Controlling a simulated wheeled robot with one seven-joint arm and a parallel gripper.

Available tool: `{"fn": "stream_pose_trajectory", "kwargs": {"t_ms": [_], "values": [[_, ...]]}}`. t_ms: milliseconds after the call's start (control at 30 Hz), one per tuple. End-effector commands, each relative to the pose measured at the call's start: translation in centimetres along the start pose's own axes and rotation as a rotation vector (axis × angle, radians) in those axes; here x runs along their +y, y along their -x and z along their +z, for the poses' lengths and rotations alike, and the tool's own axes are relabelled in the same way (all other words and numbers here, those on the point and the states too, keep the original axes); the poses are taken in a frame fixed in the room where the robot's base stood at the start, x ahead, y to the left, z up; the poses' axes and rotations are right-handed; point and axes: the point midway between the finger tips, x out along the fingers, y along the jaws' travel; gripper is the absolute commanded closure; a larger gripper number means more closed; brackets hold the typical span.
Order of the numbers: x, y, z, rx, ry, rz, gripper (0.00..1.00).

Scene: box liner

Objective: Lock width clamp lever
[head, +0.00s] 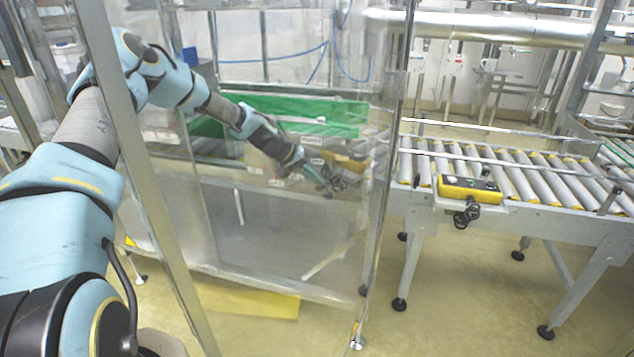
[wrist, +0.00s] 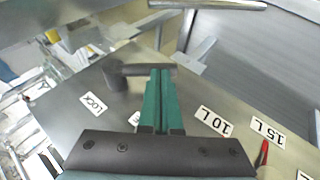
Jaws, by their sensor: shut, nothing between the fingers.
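In the wrist view, a dark grey lever (wrist: 124,76) sits on a flat metal panel (wrist: 75,118). Its round hub is at the left and its short arm points right, away from the LOCK label (wrist: 93,103) at lower left. My gripper (wrist: 160,74) is shut and empty, with its two green fingers together. The fingertips overlap the lever's arm in the picture; I cannot tell whether they touch it. In the head view my gripper (head: 318,178) is seen through a clear guard panel, over the machine, and the lever cannot be made out.
The panel also bears a 10 L label (wrist: 214,121), a 15 L label (wrist: 268,133) and a red pointer (wrist: 262,154). A metal T-shaped bar (wrist: 190,30) stands beyond the lever. In the head view, a roller conveyor (head: 500,172) with a yellow control box (head: 470,189) is at right.

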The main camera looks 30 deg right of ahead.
Motion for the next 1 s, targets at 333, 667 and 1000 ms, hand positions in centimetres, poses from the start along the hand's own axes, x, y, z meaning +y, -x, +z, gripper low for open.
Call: {"fn": "stream_pose_trajectory", "kwargs": {"t_ms": [333, 667, 1000], "values": [[-0.9, -2.4, 0.9, -0.001, 0.03, 0.085, 1.0], [-1.3, -4.6, 1.8, -0.003, 0.049, 0.116, 1.0], [-0.5, -5.2, 2.0, -0.004, 0.125, 0.327, 1.0]]}}
